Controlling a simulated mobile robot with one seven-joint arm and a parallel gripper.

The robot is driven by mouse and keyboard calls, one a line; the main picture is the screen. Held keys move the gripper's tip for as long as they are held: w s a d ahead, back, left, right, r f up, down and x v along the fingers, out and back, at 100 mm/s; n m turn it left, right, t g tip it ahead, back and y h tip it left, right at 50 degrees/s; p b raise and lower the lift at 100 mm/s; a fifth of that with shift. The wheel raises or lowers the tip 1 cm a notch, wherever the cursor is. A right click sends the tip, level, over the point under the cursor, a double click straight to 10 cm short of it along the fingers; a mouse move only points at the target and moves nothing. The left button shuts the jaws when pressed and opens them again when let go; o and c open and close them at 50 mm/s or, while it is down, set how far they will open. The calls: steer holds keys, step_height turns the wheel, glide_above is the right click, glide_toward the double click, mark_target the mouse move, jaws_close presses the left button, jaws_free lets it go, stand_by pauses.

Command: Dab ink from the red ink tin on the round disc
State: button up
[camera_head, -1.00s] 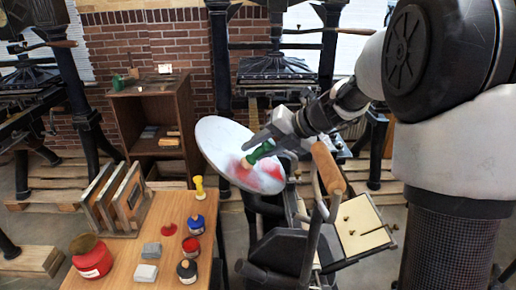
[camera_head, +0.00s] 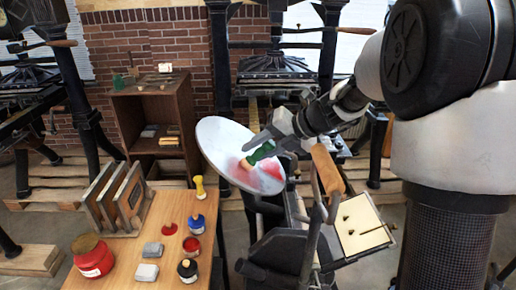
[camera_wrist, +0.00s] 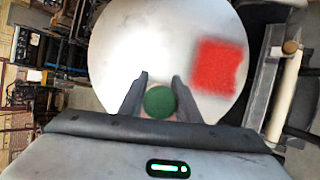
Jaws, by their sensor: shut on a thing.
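My gripper (camera_head: 272,138) is shut on a green-handled dabber (camera_head: 262,153) in front of the round disc (camera_head: 222,135). The dabber's pale end points down-left at the disc's lower part; I cannot tell whether it touches. The large pale disc is tilted and bears red ink on its lower right. In the wrist view, the green handle (camera_wrist: 160,102) sits between the fingers, and a red ink patch (camera_wrist: 217,67) lies on the disc (camera_wrist: 130,45) to the right. The dabber's pad is hidden there. The small red ink tin (camera_head: 191,246) stands open on the wooden table.
The table (camera_head: 150,255) also holds a blue tin (camera_head: 197,224), a black tin (camera_head: 187,270), a large red can (camera_head: 94,258), grey blocks and a rack of frames (camera_head: 115,198). The press's wooden roller handle (camera_head: 327,169) is close to the right of my gripper.

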steer(key=d+r+p, duration=0.1)
steer(key=r+p, duration=0.1)
steer(key=p, duration=0.1)
steer(key=d+r+p, duration=0.2)
steer(key=r+p, duration=0.1)
steer(key=shift+d, duration=0.2)
steer(key=shift+f, duration=0.15)
steer(key=shift+d, duration=0.1)
